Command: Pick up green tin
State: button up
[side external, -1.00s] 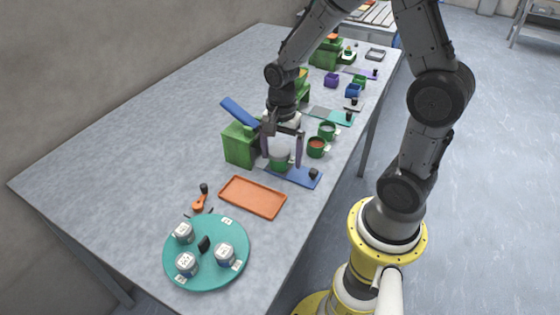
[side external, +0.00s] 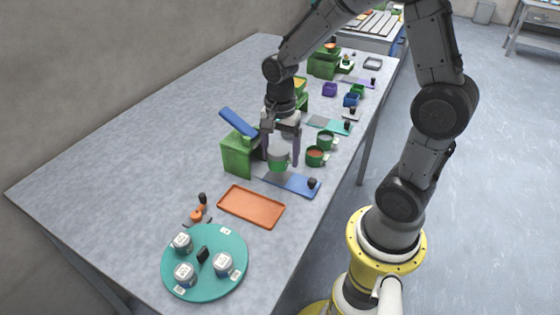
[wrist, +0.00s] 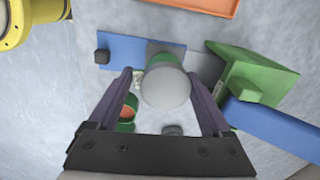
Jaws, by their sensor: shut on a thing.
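The green tin (side external: 278,159) has a green lower part and a pale grey-white top. My gripper (side external: 281,157) is shut on it, with one finger on each side. In the side view the tin appears held a little above the blue mat (side external: 295,184), upright or nearly so. In the wrist view the tin (wrist: 166,87) lies between the fingertips of my gripper (wrist: 160,78), and its pale round top hides most of its green wall.
A green block stand (side external: 237,157) with a blue sloping panel is close on the left. A green cup with orange contents (side external: 316,156) stands on the right. An orange tray (side external: 251,207) and a teal turntable (side external: 205,285) with grey pots are nearer the camera. The table's left side is clear.

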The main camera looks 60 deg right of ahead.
jog(key=s+a+r+m, duration=0.2)
jog(key=s+a+r, duration=0.1)
jog(key=s+r, duration=0.85)
jog(key=s+a+f, duration=0.1)
jog(key=a+f, duration=0.1)
jog(key=a, duration=0.5)
jog(key=w+f, duration=0.3)
jog(key=w, duration=0.1)
jog(key=w+a+f, duration=0.1)
jog(key=w+f, duration=0.2)
jog(key=w, duration=0.2)
jog(key=w+a+f, duration=0.1)
jog(key=w+f, duration=0.3)
jog(key=shift+w, duration=0.25)
jog(key=shift+a+f, duration=0.1)
jog(key=shift+f, duration=1.45)
jog(key=shift+f, duration=0.15)
